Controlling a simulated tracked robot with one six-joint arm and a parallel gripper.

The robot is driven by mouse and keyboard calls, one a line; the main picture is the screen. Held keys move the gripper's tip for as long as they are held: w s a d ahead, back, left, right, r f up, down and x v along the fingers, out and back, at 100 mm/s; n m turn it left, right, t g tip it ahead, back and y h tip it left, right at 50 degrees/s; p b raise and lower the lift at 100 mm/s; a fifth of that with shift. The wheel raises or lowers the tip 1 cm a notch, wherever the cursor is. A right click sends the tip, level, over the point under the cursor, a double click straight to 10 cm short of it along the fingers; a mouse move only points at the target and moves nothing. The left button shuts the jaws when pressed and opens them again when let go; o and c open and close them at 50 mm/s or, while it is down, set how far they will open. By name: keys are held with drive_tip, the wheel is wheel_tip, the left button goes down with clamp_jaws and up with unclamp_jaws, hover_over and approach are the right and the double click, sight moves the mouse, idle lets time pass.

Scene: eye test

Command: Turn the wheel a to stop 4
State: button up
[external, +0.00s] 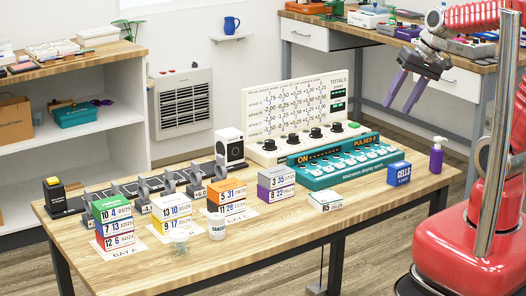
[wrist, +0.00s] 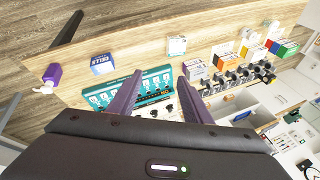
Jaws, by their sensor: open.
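In the external view a white board (external: 262,103) with rows of printed numbers labelled by wheel and a "TOTALS" column stands at the back of the table. Several black round knobs (external: 293,139) sit in a row on its sloped front ledge; their labels and pointer positions are too small to read, so I cannot tell which is wheel a or its stop. My gripper (external: 397,107) is open and empty, up in the air to the right of the board. In the wrist view its purple fingers (wrist: 160,70) are apart, partly covering the board and ledge.
A teal switch panel (external: 340,165) stands in front of the board. A blue box (external: 399,173), purple pump bottle (external: 436,155), and stacked coloured boxes (external: 172,220) are on the table. A black rail with grey holders (external: 143,189) runs along the left back.

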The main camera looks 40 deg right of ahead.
drive_tip(key=w+a+f+m+y, duration=0.3)
drive_tip(key=w+m, duration=0.3)
drive_tip(key=w, duration=0.4)
drive_tip(key=w+a+f+m+y, duration=0.25)
drive_tip(key=w+m, duration=0.25)
drive_tip(key=w, duration=0.6)
drive_tip(key=m+t+y, duration=0.1)
drive_tip(key=m+t, duration=0.4)
drive_tip(key=m, duration=0.7)
approach(272, 141)
drive_tip(key=v, duration=0.5)
drive_tip(key=shift+d+f, duration=0.1)
drive_tip(key=shift+f, duration=0.1)
drive_tip(key=x, duration=1.3)
drive_tip(key=shift+w+a, duration=0.3)
drive_tip(key=shift+w, duration=0.05)
drive_tip(key=shift+c, duration=0.7)
